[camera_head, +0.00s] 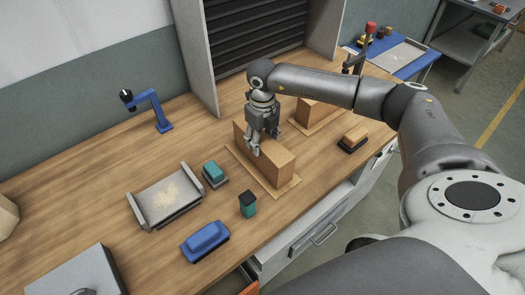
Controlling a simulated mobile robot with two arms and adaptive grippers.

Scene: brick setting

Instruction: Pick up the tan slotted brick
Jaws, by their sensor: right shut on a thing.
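A tan block-shaped brick (276,165) stands on a thin tan board (289,190) in the middle of the workbench. My right gripper (261,145) comes down from above and is shut on this brick near its middle. Its fingers cover part of the brick, and I cannot make out any slots. I cannot tell whether the brick touches the board. A second tan brick (314,113) stands behind and to the right on a similar board, partly hidden by my right arm. My left gripper is not in view.
A grey tray (143,215), a teal-topped block (213,173), a small dark-capped green container (248,206) and a blue object (205,240) lie left of the brick. A tan-topped brush or block (353,138) lies right. A blue lamp-like stand (156,113) is at the back.

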